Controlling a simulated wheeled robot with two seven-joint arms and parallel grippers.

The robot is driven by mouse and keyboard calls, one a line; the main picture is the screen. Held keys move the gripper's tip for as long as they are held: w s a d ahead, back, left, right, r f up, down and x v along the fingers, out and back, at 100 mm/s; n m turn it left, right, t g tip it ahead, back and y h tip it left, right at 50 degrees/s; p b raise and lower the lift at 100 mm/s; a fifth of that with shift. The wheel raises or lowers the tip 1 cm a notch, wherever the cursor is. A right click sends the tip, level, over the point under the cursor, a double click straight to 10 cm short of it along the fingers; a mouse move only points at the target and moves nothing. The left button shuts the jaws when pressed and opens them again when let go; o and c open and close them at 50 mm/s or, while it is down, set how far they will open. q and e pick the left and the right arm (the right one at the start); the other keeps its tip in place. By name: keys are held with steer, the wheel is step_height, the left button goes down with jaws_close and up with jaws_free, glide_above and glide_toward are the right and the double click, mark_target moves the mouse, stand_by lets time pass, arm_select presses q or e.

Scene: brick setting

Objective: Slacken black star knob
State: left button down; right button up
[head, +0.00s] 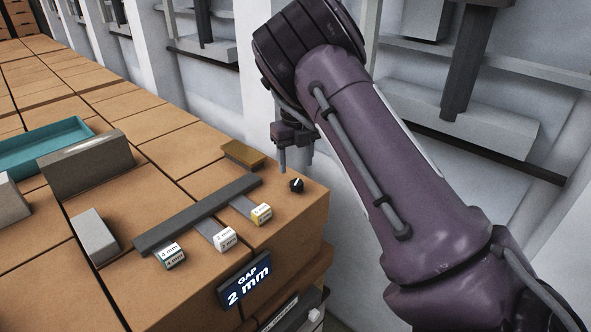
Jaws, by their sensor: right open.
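The black star knob (297,185) is small and dark and sits near the right corner of the brown box top. My right gripper (293,158) hangs just above the knob and slightly behind it in the picture, pointing down. Its fingers are apart and nothing shows between them. It looks clear of the knob, though the exact height is hard to tell. My purple right arm fills the right half of the view. My left gripper is not in view.
A dark grey bar (198,216) lies beside the knob, with several labelled strips. A brass-coloured block (242,153) lies behind. A "GAP 2 mm" sign (245,283) is on the front. Grey blocks (95,237) and a teal tray (48,146) stand left.

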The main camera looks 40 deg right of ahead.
mark_target(296, 182)
steer(key=f, duration=0.1)
steer(key=f+p, duration=0.1)
steer(key=shift+s+a+f, duration=0.25)
steer(key=shift+s+f, duration=0.05)
steer(key=shift+s, duration=0.05)
steer(key=shift+w+d+f, duration=0.15)
steer(key=shift+d+f, duration=0.05)
steer(key=shift+f, duration=0.55)
steer(key=shift+w+d+f+p, duration=0.15)
steer(key=shift+d+f, duration=0.05)
steer(key=shift+f, duration=0.3)
steer(key=shift+w+d+f+p, duration=0.15)
steer(key=shift+f, duration=0.3)
steer(key=shift+s+a, duration=0.1)
steer(key=shift+a, duration=0.15)
steer(key=c, duration=0.4)
steer(key=shift+c, duration=0.9)
steer(key=c, duration=0.4)
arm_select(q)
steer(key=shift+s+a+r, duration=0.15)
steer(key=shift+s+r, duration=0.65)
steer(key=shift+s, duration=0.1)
